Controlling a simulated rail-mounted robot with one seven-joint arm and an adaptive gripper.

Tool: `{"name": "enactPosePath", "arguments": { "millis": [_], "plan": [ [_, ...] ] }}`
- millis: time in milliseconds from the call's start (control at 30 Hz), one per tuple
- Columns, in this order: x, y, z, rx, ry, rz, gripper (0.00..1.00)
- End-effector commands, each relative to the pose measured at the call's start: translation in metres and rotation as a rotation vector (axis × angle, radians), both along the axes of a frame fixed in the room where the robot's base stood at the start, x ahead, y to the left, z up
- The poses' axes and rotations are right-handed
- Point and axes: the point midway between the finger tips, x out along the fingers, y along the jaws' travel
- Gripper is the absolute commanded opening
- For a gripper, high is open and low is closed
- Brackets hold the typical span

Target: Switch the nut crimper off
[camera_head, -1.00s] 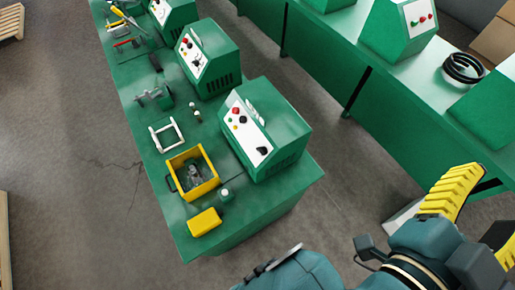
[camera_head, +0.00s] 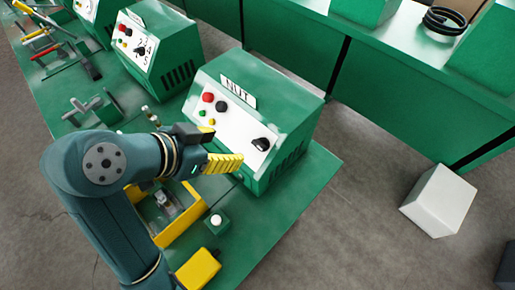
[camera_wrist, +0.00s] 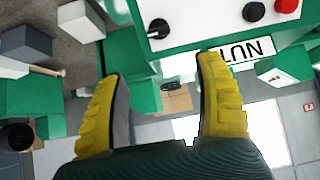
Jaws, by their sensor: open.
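The nut crimper (camera_head: 295,90) is a green box with a white sloped panel and a "NUT" label (camera_head: 238,92). Its panel carries a red button (camera_head: 208,97), a black button, small green and yellow ones, and a black rotary knob (camera_head: 261,144). My gripper (camera_head: 240,161), with ribbed yellow fingers, is near the panel's lower edge, a little left of the knob. In the wrist view the open, empty fingers (camera_wrist: 161,68) point toward the panel. There the knob (camera_wrist: 158,29) shows just beyond and between the fingertips, with the upside-down label (camera_wrist: 243,50) by the right fingertip.
A yellow bin (camera_head: 182,233), a green block with a white button (camera_head: 216,221) and a yellow box (camera_head: 198,269) sit on the green bench near my arm. Another crimper (camera_head: 165,45) stands farther back. A white box (camera_head: 440,201) lies on the floor at right.

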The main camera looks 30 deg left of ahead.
Motion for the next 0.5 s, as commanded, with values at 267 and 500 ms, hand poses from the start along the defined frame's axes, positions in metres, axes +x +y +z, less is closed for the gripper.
{"name": "enactPosePath", "arguments": {
  "millis": [267, 500],
  "plan": [
    [0.04, -0.016, -0.044, -0.003, 0.005, -0.005, 0.7],
    [0.079, -0.029, -0.085, -0.002, 0.005, -0.005, 0.7]
  ]
}}
